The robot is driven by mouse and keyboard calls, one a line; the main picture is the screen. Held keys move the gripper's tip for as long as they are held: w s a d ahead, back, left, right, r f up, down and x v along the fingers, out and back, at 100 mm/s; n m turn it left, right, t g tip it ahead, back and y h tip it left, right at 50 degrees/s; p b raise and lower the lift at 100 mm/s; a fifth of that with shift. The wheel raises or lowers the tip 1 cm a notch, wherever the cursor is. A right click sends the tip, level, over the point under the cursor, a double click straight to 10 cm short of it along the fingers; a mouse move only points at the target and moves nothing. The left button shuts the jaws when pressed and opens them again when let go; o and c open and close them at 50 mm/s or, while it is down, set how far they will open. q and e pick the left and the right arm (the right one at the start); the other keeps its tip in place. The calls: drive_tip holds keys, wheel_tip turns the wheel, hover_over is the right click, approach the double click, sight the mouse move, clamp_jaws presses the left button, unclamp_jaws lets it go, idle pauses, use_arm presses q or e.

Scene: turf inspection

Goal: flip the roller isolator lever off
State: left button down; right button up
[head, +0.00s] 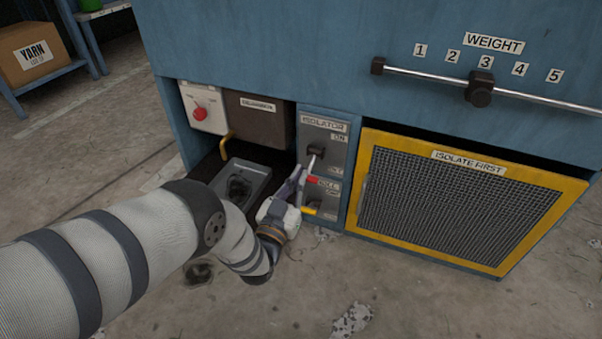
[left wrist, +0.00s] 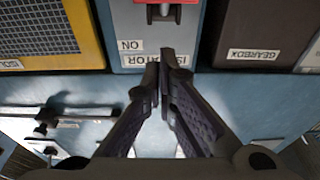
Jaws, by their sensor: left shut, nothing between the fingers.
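The isolator panel (head: 347,143) is a grey plate low on the blue machine, with an ON label above its lever. The isolator lever (head: 310,163) has a dark pivot and a pale shaft; it slants downward in the head view toward a red part. My left gripper (head: 301,178) is shut and empty, close in front of the panel beside the lever. The fingertips (left wrist: 165,68) overlap the ISOLATOR label. Contact with the lever cannot be told.
A yellow-framed mesh guard (head: 365,170) stands right of the panel. Left are a brown gearbox cover (head: 260,125), a white box with a red knob (head: 200,113) and a grey tray (head: 255,178). A weight slider rail (head: 430,76) crosses above. The floor in front is mostly open.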

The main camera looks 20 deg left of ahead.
use_arm(q)
drive_tip(key=s+f, duration=0.4)
drive_tip(key=s, duration=0.2)
drive_tip(key=shift+a+f+p, duration=0.15)
drive_tip(key=shift+a+p, duration=0.05)
drive_tip(key=shift+p, duration=0.1)
